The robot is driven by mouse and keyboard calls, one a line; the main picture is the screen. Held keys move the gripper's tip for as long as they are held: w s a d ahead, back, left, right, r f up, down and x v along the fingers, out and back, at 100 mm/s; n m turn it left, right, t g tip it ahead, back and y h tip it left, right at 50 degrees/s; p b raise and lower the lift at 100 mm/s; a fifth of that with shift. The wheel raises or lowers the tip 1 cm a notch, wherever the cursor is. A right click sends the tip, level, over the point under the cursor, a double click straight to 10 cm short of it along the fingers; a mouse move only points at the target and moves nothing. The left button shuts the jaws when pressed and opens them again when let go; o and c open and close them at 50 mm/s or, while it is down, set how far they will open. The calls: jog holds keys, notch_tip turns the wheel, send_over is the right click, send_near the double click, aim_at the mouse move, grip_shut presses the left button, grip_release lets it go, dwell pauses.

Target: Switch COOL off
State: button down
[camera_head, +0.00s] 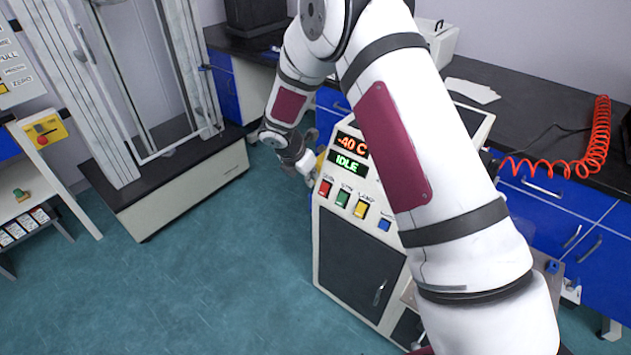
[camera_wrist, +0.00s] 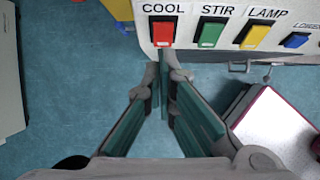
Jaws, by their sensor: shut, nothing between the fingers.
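The red COOL switch (camera_wrist: 162,32) is at the top of the wrist view, left of the green STIR switch (camera_wrist: 209,33) and the yellow LAMP switch (camera_wrist: 253,35). In the head view the red COOL switch (camera_head: 325,188) is on the left of the machine's front panel. The displays above it read -40 C (camera_head: 351,144) and IDLE (camera_head: 347,162). My gripper (camera_wrist: 162,70) is shut and empty, its tips just below the COOL switch in the picture. I cannot tell whether they touch the panel. In the head view my gripper (camera_head: 309,170) is partly hidden near the panel's left edge.
A blue switch (camera_wrist: 295,40) is right of LAMP. The machine's dark door (camera_head: 355,258) lies below the switches. A tall glass-fronted frame (camera_head: 150,75) stands left, with open floor (camera_head: 220,270) between. A bench with a red coiled hose (camera_head: 601,130) is behind right.

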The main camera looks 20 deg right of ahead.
notch_tip(320, 180, up, 8)
jog(key=a, duration=0.1)
jog(key=shift+s+f, duration=0.25)
jog(key=shift+s, duration=0.1)
